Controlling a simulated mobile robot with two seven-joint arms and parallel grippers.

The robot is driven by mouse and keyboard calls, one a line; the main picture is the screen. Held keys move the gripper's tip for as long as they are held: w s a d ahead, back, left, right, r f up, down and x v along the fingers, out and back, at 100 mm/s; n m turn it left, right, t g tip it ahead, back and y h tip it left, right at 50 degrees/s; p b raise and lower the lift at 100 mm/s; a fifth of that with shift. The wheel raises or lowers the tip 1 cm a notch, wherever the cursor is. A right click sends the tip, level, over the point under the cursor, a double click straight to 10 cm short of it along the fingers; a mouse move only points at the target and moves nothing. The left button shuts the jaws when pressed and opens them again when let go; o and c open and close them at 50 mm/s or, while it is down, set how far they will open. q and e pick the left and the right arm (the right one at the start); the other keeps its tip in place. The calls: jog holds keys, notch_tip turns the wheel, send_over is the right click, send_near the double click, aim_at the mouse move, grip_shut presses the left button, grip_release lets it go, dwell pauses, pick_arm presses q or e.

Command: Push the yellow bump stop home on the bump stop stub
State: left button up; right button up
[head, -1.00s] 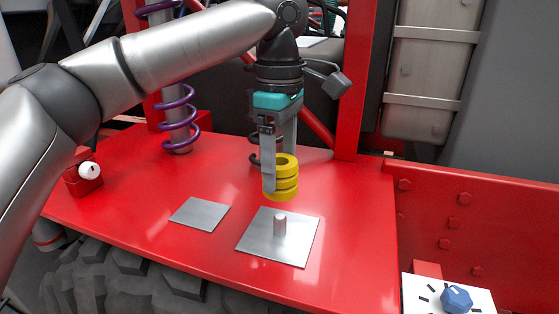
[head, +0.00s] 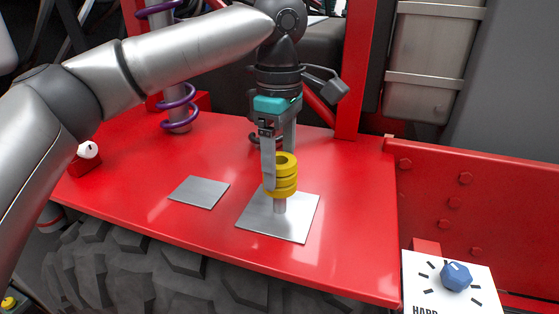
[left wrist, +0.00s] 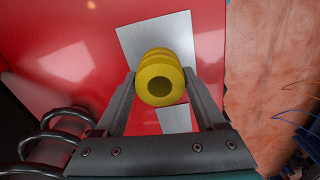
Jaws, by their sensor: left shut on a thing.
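The yellow bump stop (head: 287,183) is a ribbed ring stack with a hole in its top. My left gripper (head: 279,172) is shut on it and holds it roughly upright, one finger on each side. The bump stop stub (head: 280,206) is a short grey peg on a square metal plate (head: 302,222). It shows directly below the bump stop; I cannot tell whether its tip is inside. In the left wrist view the bump stop (left wrist: 157,61) sits between the fingers (left wrist: 160,76) and hides the stub. My right gripper is not in view.
A smaller bare metal plate (head: 199,192) lies left on the red deck (head: 130,195). A purple coil spring (head: 178,105) stands behind it, and a red upright (head: 353,75) behind right. A blue knob (head: 456,276) on a white panel is front right. The tyre (head: 150,272) is below the deck.

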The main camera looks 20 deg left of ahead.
aim_at(280, 187)
pick_arm(q)
jog(key=shift+f+b, duration=0.5)
jog(key=shift+f, duration=2)
jog(key=o, duration=1.5)
